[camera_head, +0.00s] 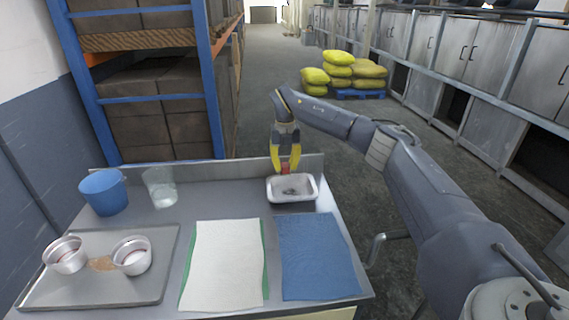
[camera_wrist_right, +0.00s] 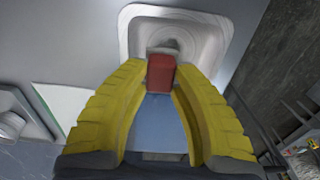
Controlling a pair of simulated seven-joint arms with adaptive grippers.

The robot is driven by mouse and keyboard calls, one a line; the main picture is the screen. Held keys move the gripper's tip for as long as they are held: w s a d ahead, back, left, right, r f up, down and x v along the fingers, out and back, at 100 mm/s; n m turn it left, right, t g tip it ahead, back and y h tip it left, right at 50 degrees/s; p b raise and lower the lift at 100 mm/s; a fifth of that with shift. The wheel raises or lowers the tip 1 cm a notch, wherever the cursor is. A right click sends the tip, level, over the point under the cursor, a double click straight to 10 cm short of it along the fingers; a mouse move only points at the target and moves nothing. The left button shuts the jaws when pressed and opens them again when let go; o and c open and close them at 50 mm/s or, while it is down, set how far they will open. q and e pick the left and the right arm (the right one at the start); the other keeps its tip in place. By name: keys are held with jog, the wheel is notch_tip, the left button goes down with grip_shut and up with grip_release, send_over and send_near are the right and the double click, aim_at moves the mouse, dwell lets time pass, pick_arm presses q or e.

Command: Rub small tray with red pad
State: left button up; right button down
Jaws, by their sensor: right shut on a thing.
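The small tray (camera_head: 305,197) is a white, shallow rectangular pan at the back right of the table, with a grey smudge on its floor. It also shows in the right wrist view (camera_wrist_right: 207,27), with a grey mark near its middle. My right gripper (camera_head: 286,169) reaches down at the tray's back edge and is shut on the red pad (camera_wrist_right: 161,73). The pad also shows between the fingertips in the head view (camera_head: 286,168). It overlaps the tray's near part in the wrist view; whether it touches the tray I cannot tell. My left gripper is not in view.
A blue cup (camera_head: 104,193) and a clear glass (camera_head: 160,188) stand at the back left. A large metal tray (camera_head: 160,270) holds two small tins (camera_head: 132,256) and a brown stain. A white cloth on green (camera_head: 224,265) and a blue cloth (camera_head: 317,257) lie in front.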

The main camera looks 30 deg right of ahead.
jog(key=shift+s+d, duration=0.1)
jog(key=shift+d, duration=0.5)
jog(key=shift+d+n, duration=0.3)
jog(key=shift+d, duration=0.05)
jog(key=shift+f, duration=2.95)
jog(key=shift+f, duration=0.95)
jog(key=shift+s+a, duration=0.4)
jog(key=shift+s, duration=0.4)
jog(key=shift+s+a, duration=0.35)
jog(key=shift+s, duration=0.45)
jog(key=shift+f, duration=0.1)
